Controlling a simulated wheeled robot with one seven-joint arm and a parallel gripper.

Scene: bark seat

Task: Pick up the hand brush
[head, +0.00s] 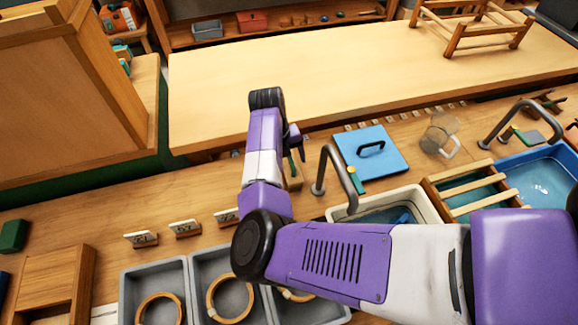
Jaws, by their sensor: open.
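My gripper (295,140) is at the end of my raised purple and white arm, over the near wooden counter. Only a dark part of it shows beside the wrist; the jaws are open, and the rest is hidden behind my arm. Just below it a small wooden piece with a green strip (293,180) shows partly behind my arm. It may be the hand brush, but too little shows to be sure. I cannot tell whether the gripper touches it.
A curved metal tap (322,170) stands close to the right, by a white basin (436,210). Grey trays (128,300) with wooden rings are in front. The long bench (340,75) behind is mostly clear.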

